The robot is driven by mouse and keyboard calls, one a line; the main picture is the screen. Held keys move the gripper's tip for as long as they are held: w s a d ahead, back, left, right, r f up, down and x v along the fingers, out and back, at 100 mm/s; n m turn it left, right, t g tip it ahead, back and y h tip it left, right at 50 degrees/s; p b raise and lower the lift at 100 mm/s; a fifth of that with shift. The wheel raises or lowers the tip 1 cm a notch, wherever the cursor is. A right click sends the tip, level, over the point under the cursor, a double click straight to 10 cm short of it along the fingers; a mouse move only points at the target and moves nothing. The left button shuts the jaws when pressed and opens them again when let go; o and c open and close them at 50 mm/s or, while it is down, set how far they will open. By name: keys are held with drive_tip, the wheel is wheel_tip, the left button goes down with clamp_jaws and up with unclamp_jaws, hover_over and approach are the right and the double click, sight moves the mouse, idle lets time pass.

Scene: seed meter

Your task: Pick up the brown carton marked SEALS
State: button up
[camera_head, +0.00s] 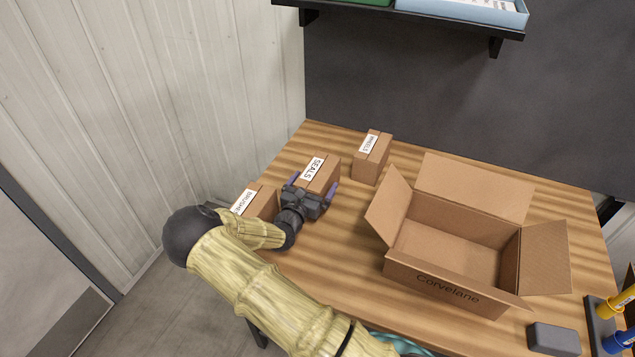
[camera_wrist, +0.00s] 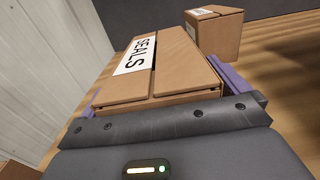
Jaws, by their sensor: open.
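The brown carton marked SEALS (camera_head: 322,176) lies on the wooden table at its left side, with a white label on top. It fills the middle of the wrist view (camera_wrist: 178,65). My gripper (camera_head: 315,186) is open at the near end of this carton. Its purple fingers stand on either side of the carton; in the wrist view the carton's near end lies between the fingers (camera_wrist: 165,88). I cannot tell whether either finger touches it. The lower part of the carton is hidden by my gripper.
A carton marked WHEELS (camera_head: 371,158) stands behind and right. A carton with a partly hidden label (camera_head: 262,203) sits close on the left. A large open box (camera_head: 447,281) stands right on the table (camera_head: 345,262). A grey block (camera_head: 553,338) lies front right. A shelf (camera_head: 420,24) hangs above.

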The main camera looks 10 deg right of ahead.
drive_tip(key=shift+d, duration=0.1)
drive_tip(key=shift+r, duration=0.1)
drive_tip(key=c, duration=1.4)
drive_tip(key=shift+c, duration=0.2)
wheel_tip(320, 180, up, 10)
drive_tip(key=shift+w+f+b, duration=0.1)
drive_tip(key=shift+b, duration=0.4)
drive_tip(key=shift+s, duration=0.2)
drive_tip(key=shift+w, duration=0.1)
